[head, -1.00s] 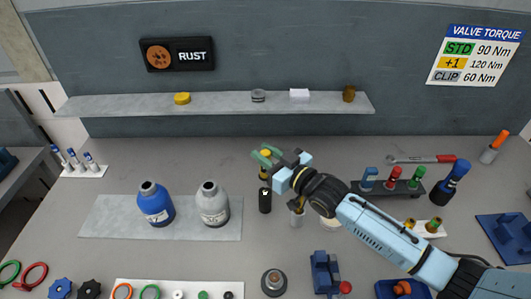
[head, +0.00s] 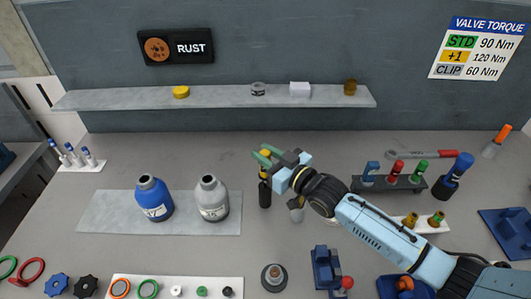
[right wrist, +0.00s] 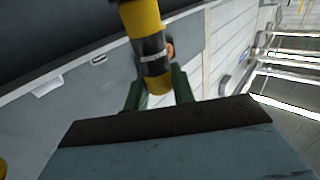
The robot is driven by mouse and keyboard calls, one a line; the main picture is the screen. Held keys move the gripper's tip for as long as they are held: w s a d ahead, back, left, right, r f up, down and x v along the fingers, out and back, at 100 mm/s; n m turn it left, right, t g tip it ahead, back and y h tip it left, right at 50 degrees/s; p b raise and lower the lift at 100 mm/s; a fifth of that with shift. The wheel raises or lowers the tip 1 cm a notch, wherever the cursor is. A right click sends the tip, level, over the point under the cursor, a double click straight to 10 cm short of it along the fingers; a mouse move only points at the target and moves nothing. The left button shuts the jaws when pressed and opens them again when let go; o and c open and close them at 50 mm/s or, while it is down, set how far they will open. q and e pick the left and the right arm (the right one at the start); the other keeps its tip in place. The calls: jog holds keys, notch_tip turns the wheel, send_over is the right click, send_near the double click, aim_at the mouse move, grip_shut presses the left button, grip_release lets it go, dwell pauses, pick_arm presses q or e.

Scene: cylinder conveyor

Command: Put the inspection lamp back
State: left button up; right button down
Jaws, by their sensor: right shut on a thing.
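A black and yellow cylinder, which looks like the inspection lamp (head: 265,192), is upright near the middle of the table in the head view. My right gripper (head: 265,155) has its green fingers closed around the lamp's yellow upper part. In the right wrist view the lamp (right wrist: 150,48) shows yellow and black bands between the green fingers (right wrist: 160,90). I cannot tell whether its lower end touches the table. My left gripper is not in view.
A blue bottle (head: 153,198) and a grey bottle (head: 211,199) stand on a grey mat left of the lamp. A rack (head: 389,184) of coloured tools is at right. A wall shelf (head: 220,100) runs behind.

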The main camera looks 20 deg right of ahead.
jog(key=shift+f+b, duration=0.85)
jog(key=shift+f, duration=0.45)
jog(key=c, duration=1.1)
grip_release()
notch_tip(320, 180, up, 6)
jog(key=p, duration=0.6)
